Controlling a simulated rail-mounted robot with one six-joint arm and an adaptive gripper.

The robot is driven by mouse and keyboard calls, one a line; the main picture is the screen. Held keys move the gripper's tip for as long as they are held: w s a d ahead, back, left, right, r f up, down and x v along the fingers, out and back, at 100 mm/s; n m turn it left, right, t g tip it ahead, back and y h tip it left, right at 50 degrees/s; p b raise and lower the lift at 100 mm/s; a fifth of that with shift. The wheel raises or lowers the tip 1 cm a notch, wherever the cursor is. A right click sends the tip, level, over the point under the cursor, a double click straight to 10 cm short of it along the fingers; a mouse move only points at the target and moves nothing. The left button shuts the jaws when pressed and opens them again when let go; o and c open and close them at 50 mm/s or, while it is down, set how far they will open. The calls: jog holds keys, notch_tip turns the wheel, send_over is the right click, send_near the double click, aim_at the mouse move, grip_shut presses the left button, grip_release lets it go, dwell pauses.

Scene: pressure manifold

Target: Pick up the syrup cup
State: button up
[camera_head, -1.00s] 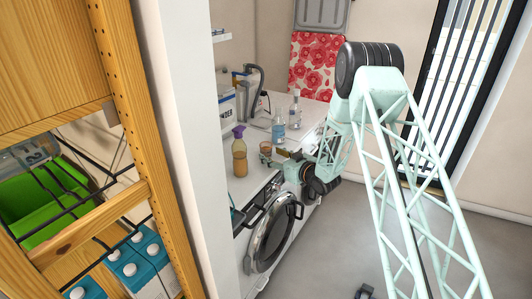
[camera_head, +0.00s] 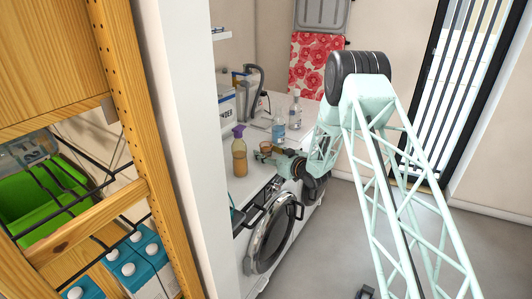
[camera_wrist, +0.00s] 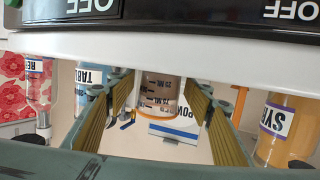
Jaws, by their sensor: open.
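The syrup cup (camera_head: 265,147) is a small clear cup with brown contents. It stands on the white counter in the head view. In the wrist view the cup (camera_wrist: 160,92) shows printed ML marks and sits between my finger pads, toward their far ends. My gripper (camera_wrist: 161,100) is open, with a yellowish pad on each side of the cup and gaps visible. In the head view my gripper (camera_head: 268,156) is close to the cup and partly covers it.
An amber syrup bottle (camera_head: 239,157) with a purple top stands left of the cup; it also shows in the wrist view (camera_wrist: 284,127). Blue-labelled bottles (camera_head: 279,127) stand behind. A powder box (camera_head: 227,108) is at the back left. A washer door (camera_head: 270,240) is below the counter.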

aim_at(266, 145)
jog(key=shift+c, duration=0.8)
jog(key=c, duration=0.9)
jog(key=shift+o, duration=0.2)
jog(key=shift+r, duration=0.4)
jog(key=shift+d+r+p, duration=0.1)
jog(key=shift+r+p, duration=0.35)
jog(key=shift+r, duration=1)
jog(key=s+f+p+v, duration=0.1)
jog(key=v, duration=1.4)
jog(key=shift+s+a+f, duration=0.2)
jog(key=shift+s+a, duration=0.05)
jog(key=shift+s, duration=0.1)
